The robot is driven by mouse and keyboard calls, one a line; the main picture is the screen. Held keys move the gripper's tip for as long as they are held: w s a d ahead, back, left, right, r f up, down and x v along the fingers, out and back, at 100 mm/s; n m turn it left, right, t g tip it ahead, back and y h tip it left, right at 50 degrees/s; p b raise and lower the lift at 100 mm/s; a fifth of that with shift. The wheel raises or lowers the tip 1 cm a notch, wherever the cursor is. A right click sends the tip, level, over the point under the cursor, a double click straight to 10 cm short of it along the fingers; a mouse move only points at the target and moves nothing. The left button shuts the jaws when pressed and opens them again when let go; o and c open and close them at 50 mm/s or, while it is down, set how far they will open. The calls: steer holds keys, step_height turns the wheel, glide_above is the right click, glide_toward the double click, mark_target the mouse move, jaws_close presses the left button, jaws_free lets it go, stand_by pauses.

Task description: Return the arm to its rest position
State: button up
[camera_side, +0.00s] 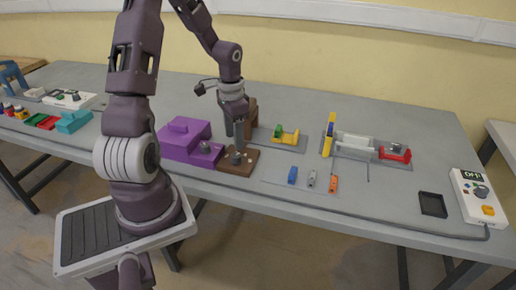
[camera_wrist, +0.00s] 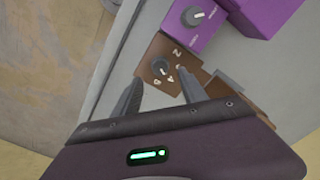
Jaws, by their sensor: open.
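Nothing is seen held between the fingers. The fingers look close above the box; I cannot tell whether they touch it. A purple box (camera_side: 180,142) with its own knob stands just left of my gripper and also shows in the wrist view (camera_wrist: 262,14).
Small blue, grey and orange pieces (camera_side: 312,178) lie right of the brown box. A fixture with yellow, grey and red parts (camera_side: 355,146) stands further right. A black tray (camera_side: 433,205) and a white box (camera_side: 478,198) are at the right end. Coloured items (camera_side: 72,121) sit far left.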

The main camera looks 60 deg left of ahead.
steer(key=s+d+r+t+y, duration=0.2)
steer(key=d+r, duration=1.1)
steer(key=r, duration=0.3)
steer(key=s+d+r+t+h, duration=0.2)
steer(key=s+d+r, duration=0.3)
steer(key=s+d, duration=0.5)
steer(key=shift+d+t, duration=0.55)
steer(key=shift+t, duration=0.25)
